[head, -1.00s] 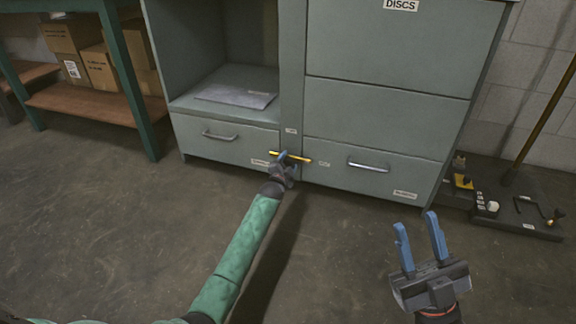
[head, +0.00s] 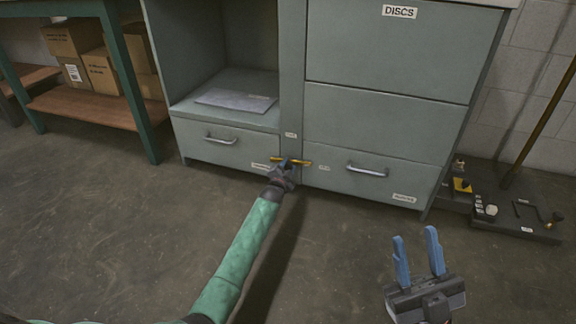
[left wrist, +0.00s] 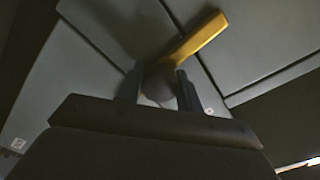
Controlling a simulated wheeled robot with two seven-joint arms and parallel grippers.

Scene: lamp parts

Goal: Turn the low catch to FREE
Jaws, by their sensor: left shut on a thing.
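The low catch is a yellow bar (head: 302,162) on the narrow post between the two bottom drawers of the grey cabinet. It lies nearly level in the head view. My left gripper (head: 287,162) is at the middle of the catch and hides part of it. In the left wrist view the yellow bar (left wrist: 197,37) slants up to the right, and the left gripper's fingers (left wrist: 160,88) sit either side of its dark hub. My right gripper (head: 419,258) is open and empty above the floor. Small labels (head: 290,135) around the catch are too small to read.
A dark board (head: 515,222) with small parts lies on the floor at right. A green-legged bench (head: 128,75) with boxes stands at left. The floor in front is clear.

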